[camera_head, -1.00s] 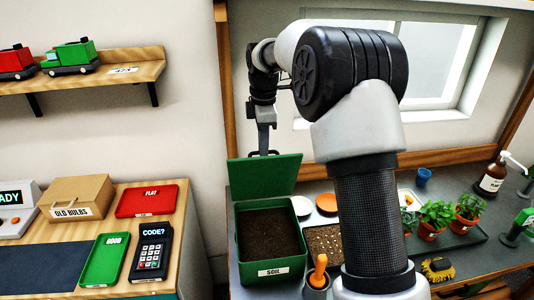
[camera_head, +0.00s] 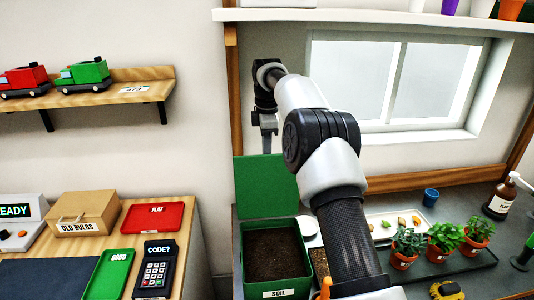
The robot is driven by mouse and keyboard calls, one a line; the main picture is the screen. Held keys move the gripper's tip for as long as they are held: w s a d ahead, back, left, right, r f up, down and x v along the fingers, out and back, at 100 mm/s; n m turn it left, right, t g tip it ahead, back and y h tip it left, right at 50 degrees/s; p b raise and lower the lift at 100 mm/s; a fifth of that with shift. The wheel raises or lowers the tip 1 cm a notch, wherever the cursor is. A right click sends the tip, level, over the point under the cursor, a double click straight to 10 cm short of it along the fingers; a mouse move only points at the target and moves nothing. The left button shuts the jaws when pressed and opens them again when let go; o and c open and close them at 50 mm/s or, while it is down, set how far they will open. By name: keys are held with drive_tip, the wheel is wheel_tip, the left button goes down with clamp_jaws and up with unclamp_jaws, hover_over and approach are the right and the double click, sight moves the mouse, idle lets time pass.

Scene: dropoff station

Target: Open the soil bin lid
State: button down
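The green soil bin (camera_head: 237,262) stands on the grey bench, with a "SOIL" label on its front and dark soil (camera_head: 273,254) inside. Its green lid (camera_head: 265,186) stands upright at the bin's back edge, so the bin is open. My gripper (camera_head: 267,146) points down at the top edge of the lid, near its middle. My arm reaches in from the right, over the bench.
Right of the bin are a white dish (camera_head: 308,226), a seed tray, potted plants (camera_head: 445,238), a blue cup (camera_head: 430,197) and a pump bottle (camera_head: 499,197). A wooden counter with a red tray (camera_head: 153,217) and a keypad device (camera_head: 155,270) lies left. A shelf (camera_head: 400,17) hangs above.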

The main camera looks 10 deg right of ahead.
drive_tip(key=shift+s+d+f, duration=0.1)
drive_tip(key=shift+s+f, duration=0.1)
drive_tip(key=shift+f, duration=0.45)
drive_tip(key=c, duration=1.9)
unclamp_jaws()
drive_tip(key=shift+w, duration=0.1)
drive_tip(key=shift+o, duration=0.3)
drive_tip(key=shift+w, duration=0.15)
drive_tip(key=shift+r, duration=0.7)
wheel_tip(320, 180, up, 6)
drive_tip(key=shift+s+r, duration=0.2)
drive_tip(key=shift+s, duration=0.15)
